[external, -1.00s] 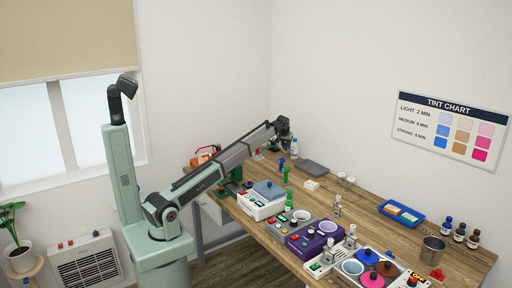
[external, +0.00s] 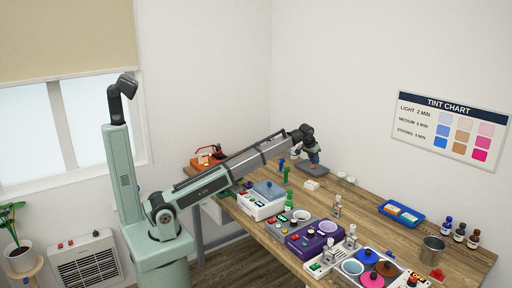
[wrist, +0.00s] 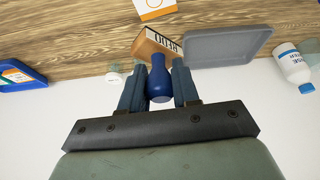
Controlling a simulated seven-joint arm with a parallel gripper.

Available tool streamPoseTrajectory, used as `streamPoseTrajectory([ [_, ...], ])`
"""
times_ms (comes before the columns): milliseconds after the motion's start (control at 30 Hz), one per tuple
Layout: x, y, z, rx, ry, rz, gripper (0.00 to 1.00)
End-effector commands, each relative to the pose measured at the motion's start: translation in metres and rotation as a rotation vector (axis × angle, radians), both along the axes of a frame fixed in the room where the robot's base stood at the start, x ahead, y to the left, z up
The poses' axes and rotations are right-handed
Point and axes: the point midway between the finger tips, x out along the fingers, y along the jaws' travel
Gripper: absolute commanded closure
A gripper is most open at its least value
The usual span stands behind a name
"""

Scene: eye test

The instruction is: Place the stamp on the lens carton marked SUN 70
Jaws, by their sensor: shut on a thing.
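My gripper (wrist: 157,72) is shut on the blue handle of the stamp (wrist: 160,82). The stamp has a wooden block with a dark-lettered pale strip on its side, pointing away from the palm. In the external view my gripper (external: 312,148) holds the stamp (external: 315,158) above the grey tray (external: 308,170). A small white carton (external: 312,185) lies on the table in front of that tray. It shows in part in the wrist view (wrist: 150,14), with an orange mark and no readable text. Cartons (external: 402,213) lie in a blue tray (external: 419,221); their print is too small to read.
A white bottle (wrist: 292,66) stands beside the grey tray. Green and blue upright items (external: 287,175) stand near the white carton. A machine with a blue lid (external: 267,190) and a purple unit (external: 313,236) line the front edge. Bare wood lies between white carton and blue tray.

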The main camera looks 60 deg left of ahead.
Motion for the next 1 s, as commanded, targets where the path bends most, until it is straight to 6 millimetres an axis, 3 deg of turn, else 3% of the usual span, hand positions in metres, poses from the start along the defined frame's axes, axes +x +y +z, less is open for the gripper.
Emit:
streamPoseTrajectory([
  [167,0.0,0.0,-0.006,0.0,0.001,-0.039,0.99],
  [500,0.0,0.0,-0.055,0.0,0.001,-0.041,0.99],
  [1000,0.001,0.0,-0.1,0.0,0.0,-0.041,0.99],
])
